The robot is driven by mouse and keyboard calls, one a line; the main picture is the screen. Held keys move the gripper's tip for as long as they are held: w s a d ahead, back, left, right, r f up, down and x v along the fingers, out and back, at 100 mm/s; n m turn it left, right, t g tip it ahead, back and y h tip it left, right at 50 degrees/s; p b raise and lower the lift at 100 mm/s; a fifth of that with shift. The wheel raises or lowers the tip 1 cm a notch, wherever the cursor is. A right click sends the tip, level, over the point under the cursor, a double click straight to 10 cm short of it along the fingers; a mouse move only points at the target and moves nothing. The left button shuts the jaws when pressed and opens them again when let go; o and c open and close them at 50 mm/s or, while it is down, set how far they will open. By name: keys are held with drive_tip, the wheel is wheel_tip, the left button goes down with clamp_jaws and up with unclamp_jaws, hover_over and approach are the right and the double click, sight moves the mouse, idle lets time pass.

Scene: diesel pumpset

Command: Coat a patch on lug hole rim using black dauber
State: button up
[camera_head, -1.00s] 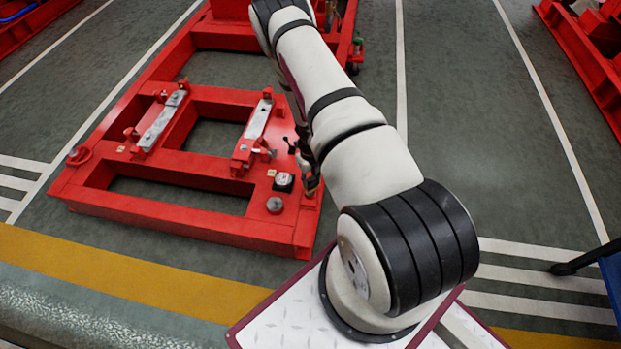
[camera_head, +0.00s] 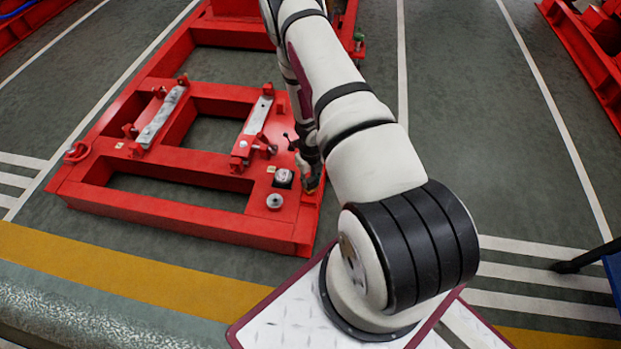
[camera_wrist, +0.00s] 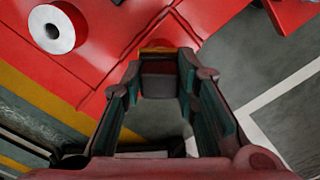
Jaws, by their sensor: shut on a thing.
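My gripper (camera_head: 312,180) is low over the near right corner of the red frame, partly hidden by my arm. In the wrist view my gripper (camera_wrist: 158,62) has its fingers closing in at the far end around a small dark block (camera_wrist: 158,76) with an orange-yellow edge. I cannot tell whether this block is the black dauber, or whether it touches the frame. A red ring-shaped lug (camera_head: 76,152) is at the frame's left edge. I cannot tell whether its hole rim is the one named.
Two metal bars lie across the frame. Open floor is to the right.

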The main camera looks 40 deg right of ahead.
drive_tip(key=shift+s+a+f+b, duration=0.1)
drive_tip(key=shift+s+a+b, duration=0.2)
drive_tip(key=shift+b, duration=0.3)
drive_tip(key=shift+s+a+f+b, duration=0.1)
drive_tip(key=shift+s+a+b, duration=0.3)
drive_tip(key=shift+b, duration=0.8)
drive_tip(key=shift+w, duration=0.1)
drive_tip(key=shift+w+d+r+p, duration=0.3)
drive_tip(key=shift+r+p, duration=0.05)
drive_tip(key=shift+p, duration=1.05)
drive_tip(key=shift+w+d+f+p, duration=0.1)
drive_tip(key=shift+w+d+p, duration=0.35)
drive_tip(key=shift+p, duration=1)
drive_tip(key=shift+d+f, duration=0.1)
drive_tip(key=shift+d, duration=0.05)
